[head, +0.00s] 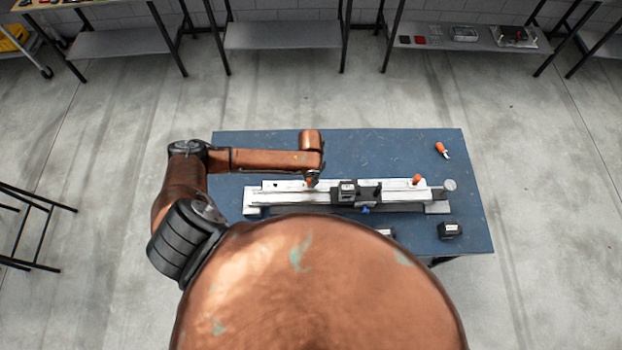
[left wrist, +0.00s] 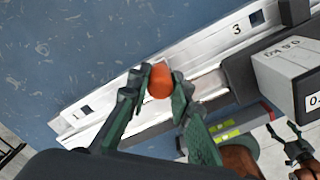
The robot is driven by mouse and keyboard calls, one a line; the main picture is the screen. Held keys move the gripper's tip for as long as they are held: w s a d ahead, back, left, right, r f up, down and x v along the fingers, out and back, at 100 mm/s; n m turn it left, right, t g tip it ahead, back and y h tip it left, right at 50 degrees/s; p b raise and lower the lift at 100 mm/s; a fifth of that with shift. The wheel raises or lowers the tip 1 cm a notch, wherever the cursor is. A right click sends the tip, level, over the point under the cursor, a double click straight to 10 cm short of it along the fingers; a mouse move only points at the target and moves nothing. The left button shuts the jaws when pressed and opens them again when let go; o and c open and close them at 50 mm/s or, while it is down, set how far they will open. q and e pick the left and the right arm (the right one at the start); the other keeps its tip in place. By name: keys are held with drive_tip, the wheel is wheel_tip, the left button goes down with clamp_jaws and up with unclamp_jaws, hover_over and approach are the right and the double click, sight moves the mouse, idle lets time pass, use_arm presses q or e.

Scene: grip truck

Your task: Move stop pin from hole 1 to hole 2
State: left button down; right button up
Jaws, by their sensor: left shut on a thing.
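The stop pin shows as an orange knob (left wrist: 160,82) in the left wrist view, upright over the silver rail (left wrist: 205,62). My left gripper (left wrist: 165,80) is shut on it, a finger on either side. In the head view my left gripper (head: 312,179) is over the left part of the rail. The pin's lower end is hidden, so I cannot tell whether it sits in a hole. An empty square hole (left wrist: 85,110) is left of the pin, and another, marked 3, is to the right. My right gripper (left wrist: 284,133) shows at lower right, fingers apart.
A dark carriage with a grey block (head: 347,188) sits mid-rail. Another orange knob (head: 416,179) stands near the rail's right end. An orange-handled tool (head: 441,149) and a black box (head: 449,230) lie on the blue table (head: 390,150). The table behind the rail is mostly clear.

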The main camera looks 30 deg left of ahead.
use_arm(q)
drive_tip(key=c, duration=1.7)
unclamp_jaws()
drive_tip(key=shift+o, duration=0.2)
wheel_tip(320, 180, up, 12)
